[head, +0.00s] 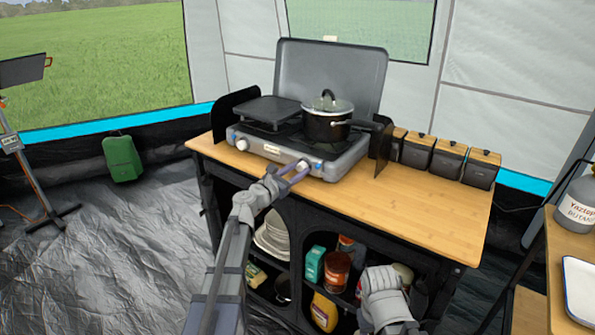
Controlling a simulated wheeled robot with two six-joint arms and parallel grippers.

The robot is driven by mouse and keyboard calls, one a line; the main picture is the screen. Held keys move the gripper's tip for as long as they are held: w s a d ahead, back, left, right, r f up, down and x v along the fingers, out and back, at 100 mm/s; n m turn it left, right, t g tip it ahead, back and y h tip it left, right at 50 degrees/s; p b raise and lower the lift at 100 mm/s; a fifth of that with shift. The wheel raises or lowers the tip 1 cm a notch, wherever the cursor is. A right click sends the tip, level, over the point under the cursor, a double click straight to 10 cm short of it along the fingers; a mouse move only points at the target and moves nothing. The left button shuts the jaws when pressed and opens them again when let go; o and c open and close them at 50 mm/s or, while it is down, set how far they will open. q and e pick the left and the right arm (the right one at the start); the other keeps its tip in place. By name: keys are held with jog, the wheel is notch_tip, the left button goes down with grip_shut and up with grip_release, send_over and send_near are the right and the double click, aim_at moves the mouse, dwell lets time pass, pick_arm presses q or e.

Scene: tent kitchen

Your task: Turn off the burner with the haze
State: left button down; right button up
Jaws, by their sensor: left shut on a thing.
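A grey two-burner camping stove (263,147) stands on the wooden counter, its lid raised behind it. A black pot (326,121) with a glass lid sits on the right burner, and a flat dark griddle plate (266,112) lies over the left burner. The left knob (242,144) shows on the stove's front. My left gripper (299,169) is at the right knob (304,166), shut on it and partly hiding it. My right gripper (384,290) is low at the counter's front, away from the stove; its fingers are not clear. I cannot make out haze over either burner.
The counter (420,205) is bare right of the stove, with several dark wooden-lidded canisters (449,160) along its back. Shelves below hold plates, cans and bottles. A side table (560,275) with a gas bottle (577,205) stands at the right.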

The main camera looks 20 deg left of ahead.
pick_arm(q)
jog(key=m, duration=0.7)
jog(key=shift+p, duration=0.35)
jog(key=m, duration=0.6)
jog(key=shift+s+d+y, duration=0.1)
jog(key=shift+y, duration=0.3)
jog(key=shift+m, duration=0.3)
jog(key=shift+c, duration=2.2)
grip_release()
